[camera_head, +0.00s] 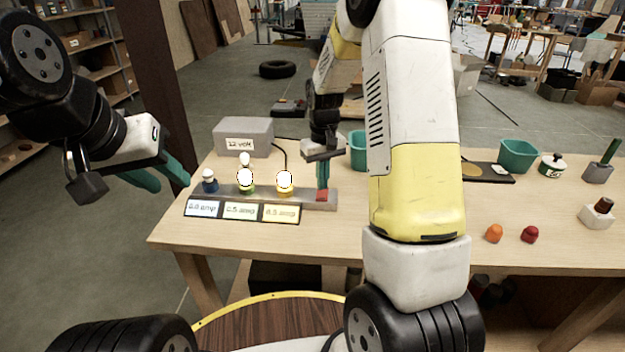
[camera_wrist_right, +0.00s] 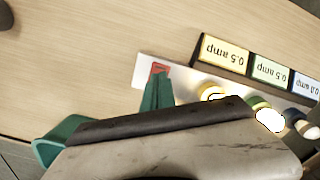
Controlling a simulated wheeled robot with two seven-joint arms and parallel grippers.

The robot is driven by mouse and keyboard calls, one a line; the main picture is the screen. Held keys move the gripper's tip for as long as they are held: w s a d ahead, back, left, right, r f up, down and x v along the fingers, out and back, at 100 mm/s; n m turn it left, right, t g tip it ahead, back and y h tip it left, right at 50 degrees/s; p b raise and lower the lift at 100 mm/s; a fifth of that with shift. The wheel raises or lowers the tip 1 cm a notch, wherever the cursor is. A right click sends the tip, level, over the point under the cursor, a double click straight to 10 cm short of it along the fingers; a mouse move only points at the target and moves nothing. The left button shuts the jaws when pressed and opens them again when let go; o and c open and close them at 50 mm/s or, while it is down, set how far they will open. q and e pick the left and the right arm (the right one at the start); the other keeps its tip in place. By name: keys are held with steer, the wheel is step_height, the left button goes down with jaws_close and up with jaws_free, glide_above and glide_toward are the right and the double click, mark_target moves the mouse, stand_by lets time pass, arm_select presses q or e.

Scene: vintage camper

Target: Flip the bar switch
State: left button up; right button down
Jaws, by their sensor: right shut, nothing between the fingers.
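A metal bar (camera_head: 310,198) lies on the workbench, with a red switch (camera_head: 321,196) at its right end. The switch also shows in the right wrist view (camera_wrist_right: 159,69). My right gripper (camera_head: 322,184) is shut and empty, pointing down with its green fingertips right at the switch. The fingertips partly hide the switch, and I cannot tell whether they touch it. The yellow-based bulb (camera_head: 285,182) and green-based bulb (camera_head: 246,180) on the bar glow. The blue-based bulb (camera_head: 209,181) looks unlit. My left gripper (camera_head: 171,186) is open and empty, left of the bench.
Amp labels (camera_head: 240,211) stand before the bar, and a grey 12 volt box (camera_head: 243,137) behind it. Teal bins (camera_head: 518,155), an orange knob (camera_head: 494,233) and a red knob (camera_head: 530,234) sit to the right. The bench front between bar and knobs is partly behind my right arm.

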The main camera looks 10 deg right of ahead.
mark_target(322, 197)
steer(key=shift+r, duration=2.05)
